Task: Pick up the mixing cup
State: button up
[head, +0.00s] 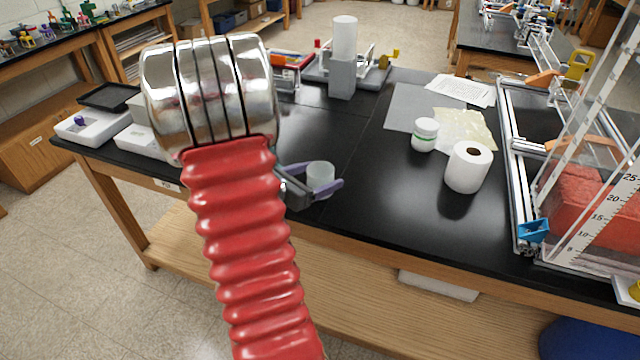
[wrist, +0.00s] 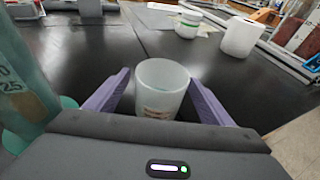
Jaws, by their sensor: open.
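The mixing cup (head: 320,174) is a small translucent whitish cup on the black table, near its front edge. In the wrist view the cup (wrist: 162,84) stands upright, with an orange-brown mark low on its side. My gripper (head: 335,179) is open, with purple fingers on either side of the cup. The cup's lowest part is hidden behind the gripper body in the wrist view. My red, ribbed arm covers part of the table in the head view.
A white jar with a green band (head: 425,135) and a white paper roll (head: 468,167) stand to the right. A metal extrusion frame (head: 515,160) is further right. A greenish graduated vessel (wrist: 22,85) is close at left in the wrist view. The table between cup and jar is clear.

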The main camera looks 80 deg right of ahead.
aim_at(328, 171)
jog(key=shift+x, duration=2.15)
jog(key=shift+r, duration=0.1)
jog(key=shift+c, duration=0.5)
jog(key=c, duration=1)
jog(key=shift+r, duration=0.2)
notch_tip(328, 171, up, 9)
jog(key=shift+r, duration=0.25)
